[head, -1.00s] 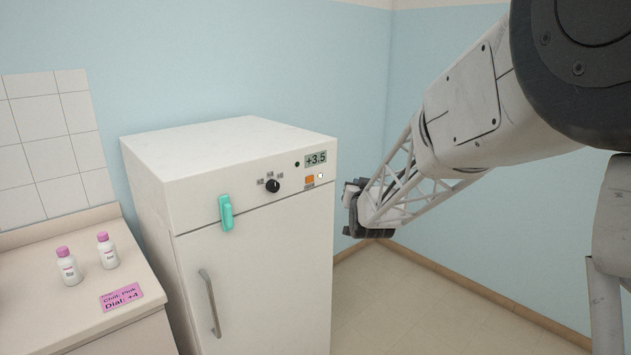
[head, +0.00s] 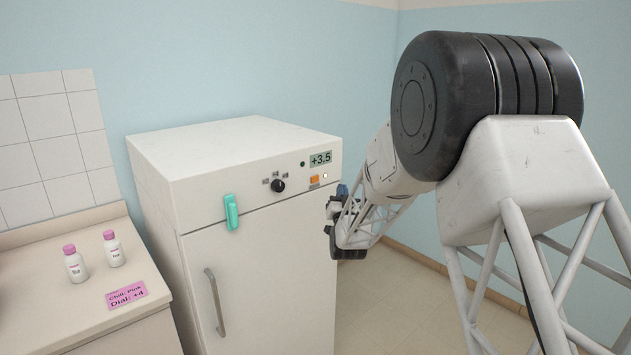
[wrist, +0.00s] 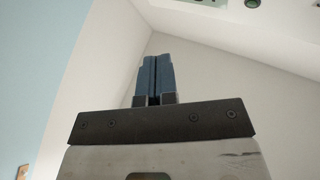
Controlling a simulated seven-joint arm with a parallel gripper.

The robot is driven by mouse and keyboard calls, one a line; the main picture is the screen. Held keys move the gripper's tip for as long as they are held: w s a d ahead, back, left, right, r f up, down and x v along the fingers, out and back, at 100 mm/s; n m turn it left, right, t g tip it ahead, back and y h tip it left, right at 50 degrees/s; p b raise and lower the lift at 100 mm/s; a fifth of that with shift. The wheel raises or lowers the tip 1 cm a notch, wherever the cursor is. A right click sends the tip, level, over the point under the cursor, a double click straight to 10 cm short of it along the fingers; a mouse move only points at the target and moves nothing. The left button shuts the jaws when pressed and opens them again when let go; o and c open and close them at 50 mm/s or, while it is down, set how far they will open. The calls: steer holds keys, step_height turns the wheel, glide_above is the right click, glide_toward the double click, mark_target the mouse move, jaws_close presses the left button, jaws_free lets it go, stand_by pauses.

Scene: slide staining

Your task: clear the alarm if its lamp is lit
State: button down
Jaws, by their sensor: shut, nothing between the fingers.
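The white fridge (head: 270,270) has a control panel along its top front. The panel carries a display (head: 320,160) reading +3.5, a small round dark green lamp (head: 303,164), an orange button (head: 314,180), a small white round spot (head: 325,176) beside it and a black dial (head: 278,186). I cannot tell for sure which round spot is the alarm lamp. My gripper (head: 342,190) is just right of the panel, near the orange button. In the wrist view its blue fingers (wrist: 154,78) are shut and empty, pointing up toward the white fridge front.
A teal latch (head: 231,212) and a grey handle (head: 215,302) stick out from the fridge front. The left counter (head: 40,320) holds two pink-capped bottles (head: 76,264) (head: 114,249) and a pink card (head: 126,295) reading "Dial: +4". Floor shows right of the fridge.

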steer(key=shift+w+a, duration=0.1)
stand_by(0.3)
steer(key=shift+w+a, duration=3)
steer(key=shift+a, duration=0.05)
steer(key=shift+w+a, duration=0.5)
steer(key=shift+w, duration=0.05)
stand_by(1.3)
stand_by(0.4)
steer(key=shift+s+d, duration=0.5)
steer(key=shift+s, duration=0.05)
steer(key=shift+s+d, duration=1.75)
steer(key=shift+d, duration=0.05)
